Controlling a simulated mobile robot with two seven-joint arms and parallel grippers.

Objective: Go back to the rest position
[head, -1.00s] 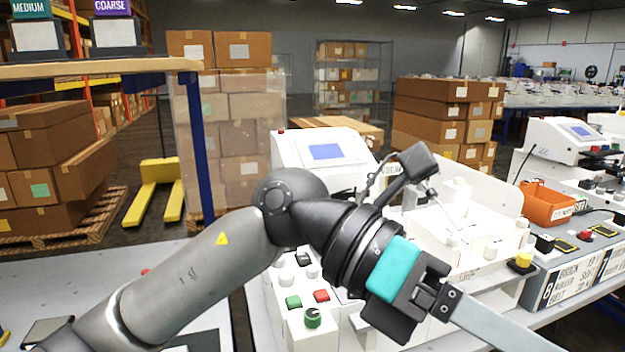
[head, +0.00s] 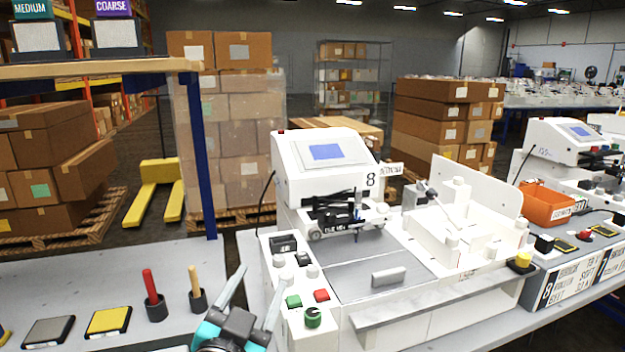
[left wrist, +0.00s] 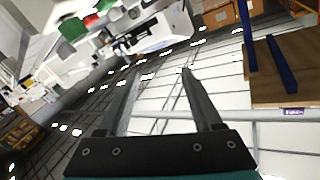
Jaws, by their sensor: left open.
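My left gripper (head: 258,272) is at the bottom of the head view, left of the plotter's front corner, with its fingers pointing up. Its two grey fingers are spread apart and hold nothing. In the left wrist view the same gripper (left wrist: 159,76) is open, with an empty gap between its fingers. The white pen plotter (head: 330,180) marked 8 stands on the bench, with a blue screen, a dark pen carriage and a grey bed. My right gripper is not in view.
A red pen (head: 151,284) and a tan pen (head: 194,284) stand in dark holders on the bench at left. A yellow pad (head: 108,321) and a grey pad (head: 49,331) lie beside them. An orange bin (head: 548,204) stands at right.

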